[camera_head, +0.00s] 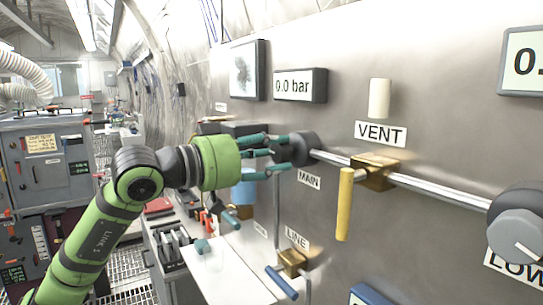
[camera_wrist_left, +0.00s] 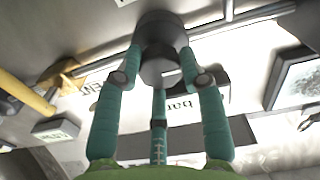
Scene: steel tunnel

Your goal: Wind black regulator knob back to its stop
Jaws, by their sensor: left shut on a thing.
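The black regulator knob (camera_head: 305,148) sits on the steel panel at the left end of a pipe, above the MAIN label (camera_head: 309,180). My left gripper (camera_head: 282,153) reaches it from the left, and its teal fingers are shut on the knob. In the left wrist view the knob (camera_wrist_left: 160,30) shows as a dark round body between the fingertips of my left gripper (camera_wrist_left: 160,75). The fingers hide part of its side. The gauge display (camera_head: 300,86) above it reads 0.0 bar. My right gripper is not in view.
A yellow lever (camera_head: 344,205) hangs from a brass valve (camera_head: 377,172) right of the knob. A blue-handled valve (camera_head: 292,260) is below, by the LINE label. A large grey-faced knob (camera_head: 517,235) is at far right. A white surface (camera_head: 222,270) lies below my gripper.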

